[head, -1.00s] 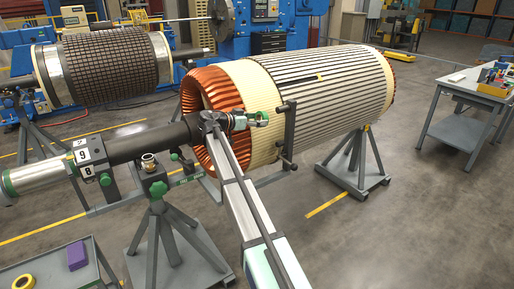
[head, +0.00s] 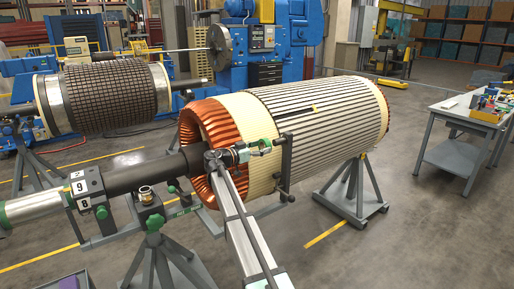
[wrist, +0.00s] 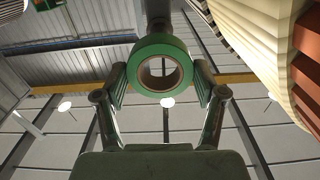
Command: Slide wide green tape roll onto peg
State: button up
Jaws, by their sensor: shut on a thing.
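The wide green tape roll (wrist: 163,69) is between my gripper's fingertips in the wrist view, its round opening facing the camera. My gripper (wrist: 160,82) is shut on its outer sides. In the head view my gripper (head: 262,147) is beside the near end of the large rotor, just left of a dark upright bar (head: 286,167) with short arms. The roll shows there only as a small green patch. A dark post (wrist: 157,14) stands behind the roll's upper edge in the wrist view. I cannot tell which part is the peg, or whether the roll touches it.
The large rotor (head: 320,115) with copper windings (head: 202,128) lies close behind my gripper and shows at the wrist view's right edge (wrist: 255,45). A second rotor (head: 110,97) lies at left. A workbench (head: 455,112) stands at right. Open floor lies in front.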

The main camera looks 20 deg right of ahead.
aim_at(274, 143)
jog(key=shift+p+x, duration=0.45)
jog(key=shift+x, duration=0.45)
jog(key=shift+b, duration=0.3)
jog(key=shift+b+x, duration=0.8)
jog(key=shift+b, duration=0.4)
jog(key=shift+b+x, duration=2.7)
jog(key=shift+x, duration=0.15)
dwell(0.5)
jog(key=o, duration=1.2)
jog(key=shift+c, duration=0.2)
jog(key=shift+a, duration=0.1)
